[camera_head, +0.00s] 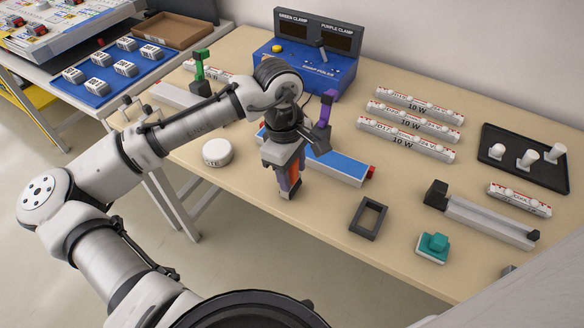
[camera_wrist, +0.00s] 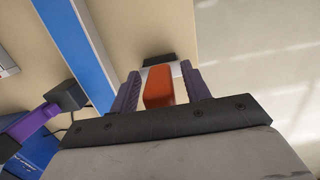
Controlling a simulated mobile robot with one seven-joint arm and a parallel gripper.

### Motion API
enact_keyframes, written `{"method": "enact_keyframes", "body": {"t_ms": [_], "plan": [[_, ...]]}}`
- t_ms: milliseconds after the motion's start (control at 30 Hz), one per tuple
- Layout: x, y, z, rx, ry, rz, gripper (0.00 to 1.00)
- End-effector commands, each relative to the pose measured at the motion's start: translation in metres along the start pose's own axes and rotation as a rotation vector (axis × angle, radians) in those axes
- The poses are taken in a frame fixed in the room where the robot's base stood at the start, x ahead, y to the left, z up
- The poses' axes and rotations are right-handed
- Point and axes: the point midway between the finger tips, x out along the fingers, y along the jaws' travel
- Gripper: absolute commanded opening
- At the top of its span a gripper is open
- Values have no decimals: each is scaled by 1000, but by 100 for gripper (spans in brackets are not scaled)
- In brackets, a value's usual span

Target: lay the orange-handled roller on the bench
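My gripper (camera_head: 284,172) points down over the front middle of the bench (camera_head: 330,225). Its fingers are on either side of the orange handle of the roller (camera_head: 294,174) and look shut on it. In the wrist view the orange handle (camera_wrist: 159,88) fills the space between the purple-grey fingers, with a pale and black end beyond it. The roller hangs upright below the gripper, its dark lower end near the bench top. I cannot tell whether that end touches the bench. The gripper hides part of the roller.
A long blue-topped bar (camera_head: 335,165) lies right behind the gripper. A white round pot (camera_head: 217,152) stands to the left, a black frame (camera_head: 368,218) and a teal block (camera_head: 433,247) to the right. The blue clamp box (camera_head: 315,70) is behind. Bare bench shows at the front.

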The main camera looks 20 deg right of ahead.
Motion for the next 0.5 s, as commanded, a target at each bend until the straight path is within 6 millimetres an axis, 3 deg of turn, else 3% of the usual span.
{"method": "enact_keyframes", "body": {"t_ms": [267, 500], "plan": [[-6, 0, 0, 0, 2, 1, 47], [-48, 1, 0, -1, 2, 4, 47]]}}
